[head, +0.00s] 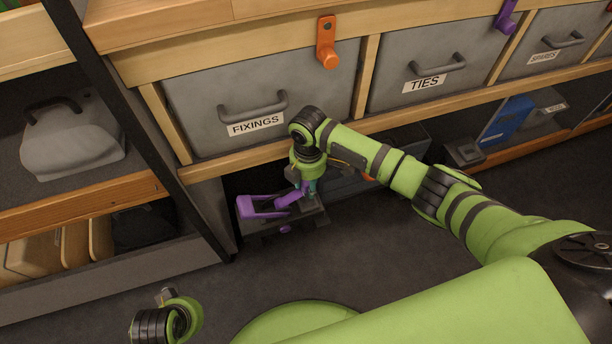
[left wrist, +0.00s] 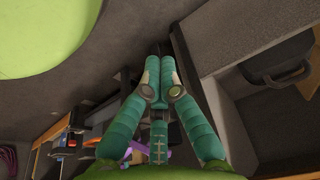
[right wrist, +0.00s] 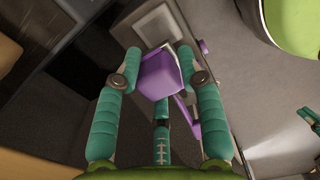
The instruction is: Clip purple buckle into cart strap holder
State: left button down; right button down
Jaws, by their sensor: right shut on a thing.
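My right gripper (head: 308,186) reaches down at the low dark cart (head: 322,217) under the drawers. In the right wrist view its fingers (right wrist: 160,65) are shut on a purple block (right wrist: 158,78), which I take to be the purple buckle. In the head view, purple parts (head: 262,208) lie at the cart's top left, just left of the gripper. Another purple bar (right wrist: 188,118) shows beside the held block. I cannot tell which part is the strap holder or whether they are joined. My left gripper (left wrist: 158,78) has its fingertips together, with nothing seen between them.
The FIXINGS drawer (head: 262,95) and the TIES drawer (head: 430,80) are above the cart. An orange hook (head: 327,45) and a purple hook (head: 506,16) hang on the rail. A dark shelf post (head: 130,130) stands left. A blue item (head: 507,122) sits right. Floor in front is clear.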

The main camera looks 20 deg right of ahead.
pick_arm(q)
jog(key=shift+s, duration=0.2)
jog(key=shift+f, duration=0.15)
pick_arm(e)
jog(key=shift+f, duration=0.15)
jog(key=shift+f+b, duration=0.7)
jog(key=shift+b, duration=0.3)
pick_arm(q)
notch_tip(320, 180, up, 8)
jog(key=r+t+b, duration=0.1)
jog(key=b, duration=0.1)
pick_arm(e)
jog(key=shift+f, duration=0.7)
jog(key=shift+f+b, duration=0.4)
jog(key=shift+f, duration=0.15)
jog(key=shift+f+b, duration=0.6)
jog(key=shift+b, duration=0.1)
pick_arm(q)
jog(key=w+d+r+t+h, duration=0.1)
jog(key=w+d+r+t, duration=0.2)
jog(key=w+r+t, duration=0.2)
jog(key=w+d+r+m+t+h, duration=0.1)
jog(key=w+d+r+t+h, duration=0.1)
jog(key=w+d+r+t, duration=0.2)
jog(key=shift+w+r+t+h, duration=0.3)
jog(key=shift+w+r+t, duration=0.7)
jog(key=shift+w+r, duration=1)
pick_arm(e)
jog(key=shift+f, duration=0.2)
